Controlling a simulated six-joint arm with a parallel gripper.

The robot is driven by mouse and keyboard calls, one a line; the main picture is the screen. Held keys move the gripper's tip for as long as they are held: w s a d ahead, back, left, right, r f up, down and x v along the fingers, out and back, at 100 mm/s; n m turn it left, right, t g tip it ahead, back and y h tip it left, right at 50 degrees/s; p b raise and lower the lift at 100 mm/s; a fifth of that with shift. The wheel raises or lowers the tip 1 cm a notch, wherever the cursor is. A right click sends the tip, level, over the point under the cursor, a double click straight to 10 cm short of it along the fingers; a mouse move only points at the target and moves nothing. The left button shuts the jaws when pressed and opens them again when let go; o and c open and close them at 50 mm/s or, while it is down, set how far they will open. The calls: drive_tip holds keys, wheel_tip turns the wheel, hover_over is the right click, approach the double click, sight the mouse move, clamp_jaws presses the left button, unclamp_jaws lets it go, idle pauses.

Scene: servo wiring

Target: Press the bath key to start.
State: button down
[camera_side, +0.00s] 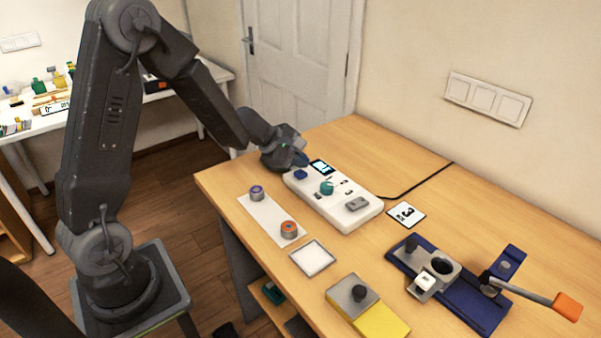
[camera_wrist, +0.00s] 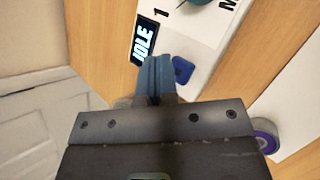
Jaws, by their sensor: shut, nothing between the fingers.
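A white control unit (camera_side: 335,207) lies on the wooden table. It carries a lit display (camera_side: 321,167), which reads IDLE in the wrist view (camera_wrist: 144,40). Beside the display is a small blue key (camera_side: 300,174), also in the wrist view (camera_wrist: 182,70); I take it for the bath key, but no label on it is legible. A teal knob (camera_side: 327,187) and a grey part (camera_side: 357,204) are farther along the unit. My gripper (camera_side: 302,160) is shut and empty above the display end. In the wrist view its blue fingers (camera_wrist: 156,66) appear between display and key; contact cannot be told.
A white strip (camera_side: 262,213) holds a purple-topped and an orange-topped spool. A white square tray (camera_side: 312,258), a yellow block with a black knob (camera_side: 366,307) and a blue fixture with an orange-handled lever (camera_side: 460,290) stand nearer.

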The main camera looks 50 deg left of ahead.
sight(300, 174)
drive_tip(key=shift+f, duration=0.1)
drive_tip(key=shift+f, duration=0.35)
drive_tip(key=shift+f, duration=0.5)
idle(0.9)
drive_tip(key=shift+r, duration=0.95)
drive_tip(key=shift+r, duration=2.5)
